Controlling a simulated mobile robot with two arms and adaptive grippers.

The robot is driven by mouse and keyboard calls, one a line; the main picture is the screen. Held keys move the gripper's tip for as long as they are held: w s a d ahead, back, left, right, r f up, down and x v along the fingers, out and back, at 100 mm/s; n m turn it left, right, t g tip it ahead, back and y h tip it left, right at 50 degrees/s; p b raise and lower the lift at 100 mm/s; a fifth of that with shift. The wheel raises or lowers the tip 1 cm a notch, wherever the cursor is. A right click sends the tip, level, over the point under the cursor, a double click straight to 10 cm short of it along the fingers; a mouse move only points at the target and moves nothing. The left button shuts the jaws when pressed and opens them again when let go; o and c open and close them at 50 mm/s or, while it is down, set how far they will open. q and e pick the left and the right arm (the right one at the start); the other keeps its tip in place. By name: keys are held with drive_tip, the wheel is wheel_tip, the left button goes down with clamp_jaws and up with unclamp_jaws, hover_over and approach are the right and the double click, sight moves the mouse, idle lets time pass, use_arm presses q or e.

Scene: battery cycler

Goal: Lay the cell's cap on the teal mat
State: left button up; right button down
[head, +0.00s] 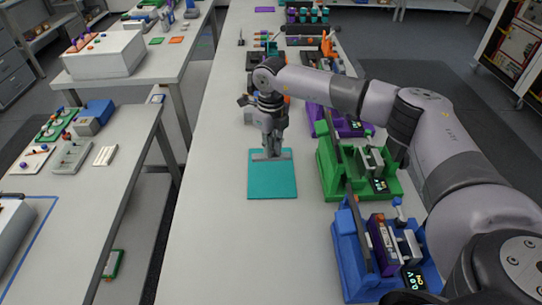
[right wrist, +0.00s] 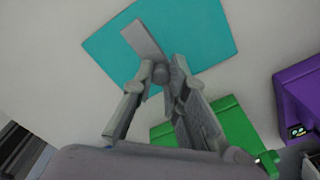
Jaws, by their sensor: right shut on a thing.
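The teal mat (head: 272,181) lies flat on the long white bench; it also fills the top of the right wrist view (right wrist: 205,32). My right gripper (head: 270,146) is over the mat's far edge, pointing down. Its fingers (right wrist: 165,82) are shut on the cap (right wrist: 143,40), a grey flat strip with a rounded knob. In the head view the cap (head: 272,156) shows as a grey bar over the far part of the mat. I cannot tell whether it touches the mat. My left gripper is not in view.
Right of the mat stand a green cycler (head: 331,172) and a blue cycler (head: 350,262) with a purple cell (head: 382,245). A purple cycler (head: 350,128) stands farther back. My right arm passes above them. The bench left of and in front of the mat is clear.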

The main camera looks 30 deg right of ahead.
drive_tip(key=shift+f, duration=0.7)
wheel_tip(320, 180, down, 4)
drive_tip(key=shift+r+p, duration=0.25)
drive_tip(key=shift+p, duration=0.3)
drive_tip(key=shift+f, duration=0.15)
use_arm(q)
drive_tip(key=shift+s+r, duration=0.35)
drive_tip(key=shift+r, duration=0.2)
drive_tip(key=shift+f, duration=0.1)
use_arm(e)
drive_tip(key=c, duration=2)
unclamp_jaws()
drive_tip(key=shift+f, duration=0.1)
drive_tip(key=shift+c, duration=0.2)
drive_tip(key=o, duration=0.5)
drive_tip(key=shift+c, duration=0.2)
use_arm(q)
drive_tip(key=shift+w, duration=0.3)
